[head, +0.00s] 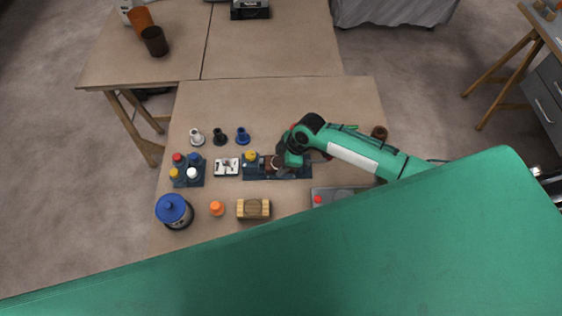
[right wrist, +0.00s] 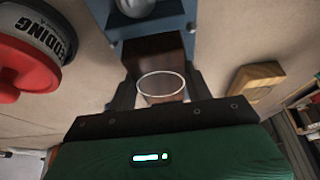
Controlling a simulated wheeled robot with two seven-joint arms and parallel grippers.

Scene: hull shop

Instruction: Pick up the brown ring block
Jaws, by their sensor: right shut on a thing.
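The brown ring block (right wrist: 158,58) is dark brown with a pale ring on its face, and it sits between the two fingers of my right gripper (right wrist: 155,90) in the right wrist view. The right gripper is shut on it. In the head view the right gripper (head: 284,163) is low over a blue base (head: 300,173), and a small brown part shows beside it; the arm hides much of this spot. In the wrist view the blue base (right wrist: 150,28) lies just beyond the block. I cannot tell whether block and base touch. My left gripper is not in view.
A blue-lidded jar (head: 174,210), a wooden block (head: 253,209) and an orange piece (head: 216,208) stand on the near side. A blue tray (head: 187,178) of coloured caps is at left. A red-lidded container (right wrist: 28,60) is close to the gripper in the wrist view.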

